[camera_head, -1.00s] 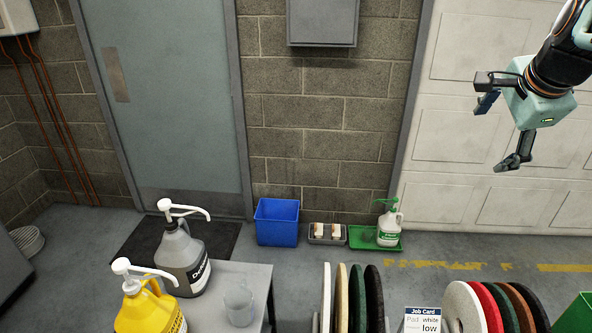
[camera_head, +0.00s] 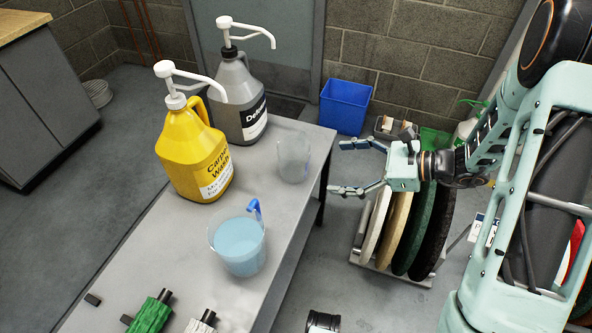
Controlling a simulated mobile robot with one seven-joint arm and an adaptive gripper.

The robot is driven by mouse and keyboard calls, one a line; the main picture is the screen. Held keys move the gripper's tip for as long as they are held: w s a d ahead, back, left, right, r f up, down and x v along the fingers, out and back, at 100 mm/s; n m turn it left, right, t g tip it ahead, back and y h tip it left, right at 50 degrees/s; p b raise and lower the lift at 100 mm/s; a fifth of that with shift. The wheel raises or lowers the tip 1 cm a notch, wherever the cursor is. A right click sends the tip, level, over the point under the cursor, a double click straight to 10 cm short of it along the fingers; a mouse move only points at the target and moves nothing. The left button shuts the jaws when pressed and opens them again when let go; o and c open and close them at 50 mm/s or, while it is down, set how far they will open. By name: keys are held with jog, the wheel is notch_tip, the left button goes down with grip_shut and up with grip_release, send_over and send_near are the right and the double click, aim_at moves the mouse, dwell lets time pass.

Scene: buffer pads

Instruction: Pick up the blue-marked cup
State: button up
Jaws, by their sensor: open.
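A clear cup of pale blue liquid (camera_head: 238,250) stands upright on the grey table, with a blue clip or hook on its rim (camera_head: 255,211). A second clear cup (camera_head: 293,158), which looks empty and shows no blue mark, stands farther back near the table's right edge. My gripper (camera_head: 338,168) is open and empty. In the picture its two fingers point left, just right of the empty cup and above and right of the blue-marked cup. It touches neither cup as far as I can see.
A yellow jug (camera_head: 196,150) and a grey jug (camera_head: 240,98), both with white pumps, stand on the table (camera_head: 160,262). A green-ended tool (camera_head: 149,315) lies at its front. Round pads (camera_head: 398,228) stand in a rack below my arm. A blue bin (camera_head: 345,108) is behind.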

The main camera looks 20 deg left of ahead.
aim_at(305, 171)
jog(key=w+a+f+m+t+y+b, duration=0.1)
jog(key=a+f+m+t+b, duration=0.1)
jog(key=a+f, duration=0.1)
jog(key=w+a+f+m+t+b, duration=0.2)
jog(key=a+f+b, duration=0.1)
jog(key=f, duration=0.1)
jog(key=w+a+f+m+t+y+b, duration=0.1)
jog(key=a+f+m+t+b, duration=0.1)
jog(key=a+f+t+b, duration=0.1)
jog(key=shift+w+f+y, duration=0.3)
jog(key=shift+f, duration=0.35)
jog(key=shift+m, duration=0.3)
jog(key=shift+r+b+x, duration=0.15)
jog(key=shift+b+x, duration=0.4)
jog(key=shift+x, duration=1)
jog(key=shift+r+b+x, duration=0.2)
jog(key=shift+b+x, duration=0.35)
jog(key=shift+x, duration=1)
jog(key=shift+c, duration=0.4)
jog(key=c, duration=1.2)
